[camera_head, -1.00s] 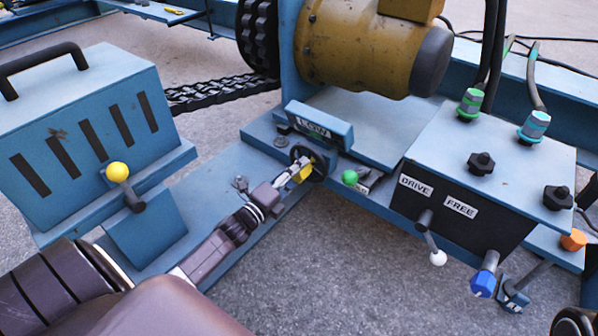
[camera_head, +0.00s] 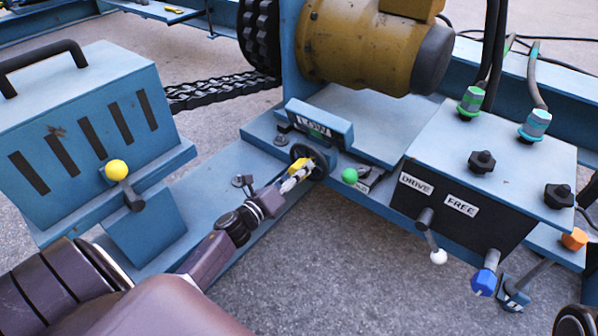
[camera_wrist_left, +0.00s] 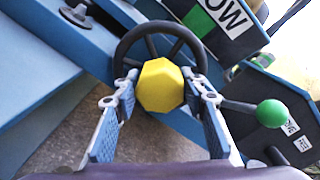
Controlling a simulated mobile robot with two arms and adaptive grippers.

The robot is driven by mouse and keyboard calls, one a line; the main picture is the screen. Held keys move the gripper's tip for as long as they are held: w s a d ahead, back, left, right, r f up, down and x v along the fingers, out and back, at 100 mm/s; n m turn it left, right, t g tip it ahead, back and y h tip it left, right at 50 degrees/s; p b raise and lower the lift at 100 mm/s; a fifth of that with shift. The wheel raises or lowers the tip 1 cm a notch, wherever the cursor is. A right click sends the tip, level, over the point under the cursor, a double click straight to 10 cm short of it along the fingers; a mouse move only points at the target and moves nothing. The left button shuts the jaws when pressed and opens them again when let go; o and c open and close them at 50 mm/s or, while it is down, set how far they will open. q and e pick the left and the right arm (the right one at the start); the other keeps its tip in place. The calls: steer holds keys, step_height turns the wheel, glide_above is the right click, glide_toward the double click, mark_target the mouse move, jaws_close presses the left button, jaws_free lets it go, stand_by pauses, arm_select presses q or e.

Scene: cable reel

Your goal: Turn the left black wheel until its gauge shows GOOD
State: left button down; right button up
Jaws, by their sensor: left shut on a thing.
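The left black wheel (camera_head: 321,166) stands upright at the blue frame, below its gauge (camera_head: 314,129). In the wrist view the wheel (camera_wrist_left: 124,47) has a yellow knob (camera_wrist_left: 160,85) facing me. My left gripper (camera_wrist_left: 161,98) has its fingers on either side of this knob and is shut on it. In the head view the left gripper (camera_head: 293,178) reaches the wheel from the lower left. The gauge window (camera_wrist_left: 222,20) shows white with the letters "OW" readable and a green band beside it.
A green ball knob (camera_wrist_left: 271,113) sits close right of the wheel. A blue box with a yellow ball lever (camera_head: 117,171) stands left. A control box labelled DRIVE and FREE (camera_head: 470,190) stands right, with a white ball lever (camera_head: 438,257). Open floor lies in front.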

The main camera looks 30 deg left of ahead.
stand_by(0.5)
arm_select(q)
steer(key=c, duration=1.2)
jaws_free()
steer(key=shift+c, duration=0.2)
steer(key=s, duration=1.2)
steer(key=shift+a, duration=0.45)
